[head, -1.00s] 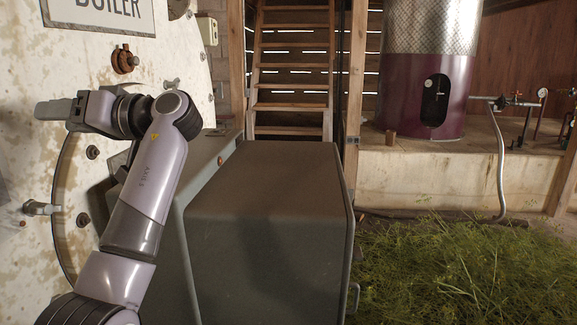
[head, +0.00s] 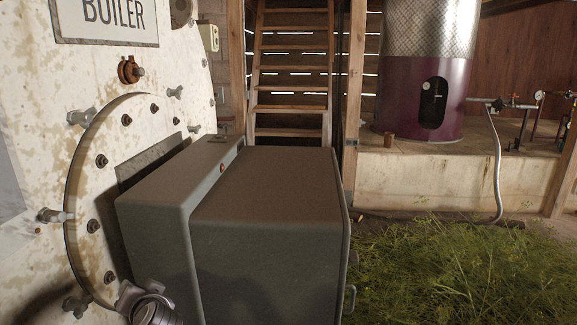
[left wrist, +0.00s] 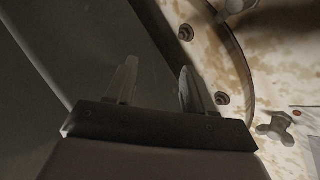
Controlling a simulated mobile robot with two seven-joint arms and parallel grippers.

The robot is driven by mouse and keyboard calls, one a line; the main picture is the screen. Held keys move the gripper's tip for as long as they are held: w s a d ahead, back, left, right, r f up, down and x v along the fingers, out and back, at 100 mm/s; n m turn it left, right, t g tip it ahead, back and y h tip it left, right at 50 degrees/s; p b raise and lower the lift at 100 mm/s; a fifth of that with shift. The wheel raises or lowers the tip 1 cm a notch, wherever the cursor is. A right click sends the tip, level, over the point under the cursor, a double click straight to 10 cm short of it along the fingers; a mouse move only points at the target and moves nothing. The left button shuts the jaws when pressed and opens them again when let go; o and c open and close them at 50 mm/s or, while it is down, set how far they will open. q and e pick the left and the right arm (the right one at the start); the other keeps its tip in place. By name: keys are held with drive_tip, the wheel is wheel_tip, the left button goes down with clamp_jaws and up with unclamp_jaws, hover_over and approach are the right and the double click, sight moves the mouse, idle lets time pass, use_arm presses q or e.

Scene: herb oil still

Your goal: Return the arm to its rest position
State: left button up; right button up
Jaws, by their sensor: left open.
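My left gripper (left wrist: 158,85) shows in the left wrist view with its two fingers apart and nothing between them. The grey metal housing and the boiler front lie behind the fingers, and I see no contact. My right arm and gripper are in neither view.
The stained white boiler (head: 50,130) with bolts and protruding clamps fills the left. A large grey metal housing (head: 265,215) juts out beside it. Wooden stairs (head: 290,85), a purple still (head: 400,90) and a heap of cut herbs (head: 460,270) lie beyond.

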use_arm(q)
drive_tip(key=s+d+f+m+h+p, duration=0.1)
drive_tip(key=s+d+f+h, duration=0.2)
drive_tip(key=s+f, duration=0.4)
drive_tip(key=s+d+f+m+h+p, duration=0.1)
drive_tip(key=s+d+f+h, duration=0.3)
drive_tip(key=s+f, duration=0.3)
drive_tip(key=s+d+h, duration=0.2)
drive_tip(key=s, duration=0.5)
drive_tip(key=s+d+h+p, duration=0.1)
drive_tip(key=s+d+h, duration=0.1)
drive_tip(key=s, duration=0.6)
drive_tip(key=shift+s+d+f+n, duration=0.15)
drive_tip(key=shift+d+f+n, duration=0.2)
drive_tip(key=shift+d+n, duration=0.1)
